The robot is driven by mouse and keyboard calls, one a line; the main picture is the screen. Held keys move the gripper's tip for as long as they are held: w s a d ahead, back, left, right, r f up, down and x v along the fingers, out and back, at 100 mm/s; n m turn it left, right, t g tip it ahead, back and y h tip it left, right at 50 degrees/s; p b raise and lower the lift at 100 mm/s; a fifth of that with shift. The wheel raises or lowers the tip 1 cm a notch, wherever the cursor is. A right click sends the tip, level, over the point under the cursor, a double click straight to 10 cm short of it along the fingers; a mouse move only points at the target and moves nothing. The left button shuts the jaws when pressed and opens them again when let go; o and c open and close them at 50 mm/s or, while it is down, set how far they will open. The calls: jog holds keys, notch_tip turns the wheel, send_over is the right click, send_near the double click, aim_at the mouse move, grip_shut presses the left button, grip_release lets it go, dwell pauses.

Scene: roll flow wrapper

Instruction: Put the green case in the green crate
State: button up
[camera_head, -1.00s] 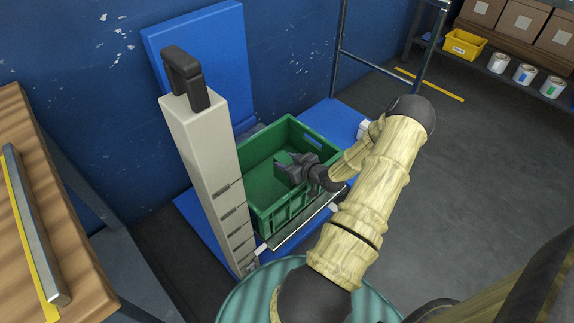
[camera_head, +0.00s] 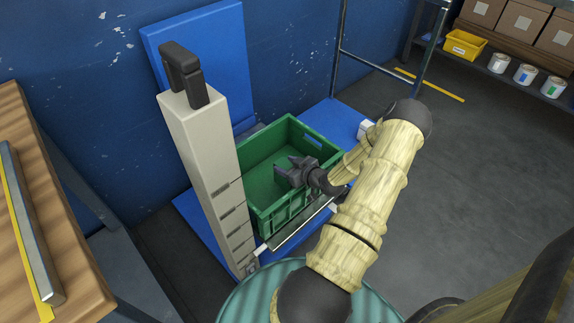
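The green crate (camera_head: 268,219) stands on a blue platform, with its open top facing up. My gripper (camera_head: 281,167) reaches in over the crate from the right. Its two dark fingers are apart, with nothing visible between them. I cannot make out the green case as a separate shape now. Green on green inside the crate and my gripper hide part of the crate floor.
A tall beige post (camera_head: 208,165) with a black top stands close against the crate's left side. A blue panel (camera_head: 205,55) is behind it. A wooden table (camera_head: 75,270) is at the left. A yellow bin (camera_head: 465,44) and cans are on the far right shelf.

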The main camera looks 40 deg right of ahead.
jog(key=shift+o, duration=1.1)
jog(key=shift+r, duration=0.2)
jog(key=p+v, duration=0.3)
jog(key=v, duration=0.9)
jog(key=shift+r+p, duration=0.35)
jog(key=shift+r, duration=0.05)
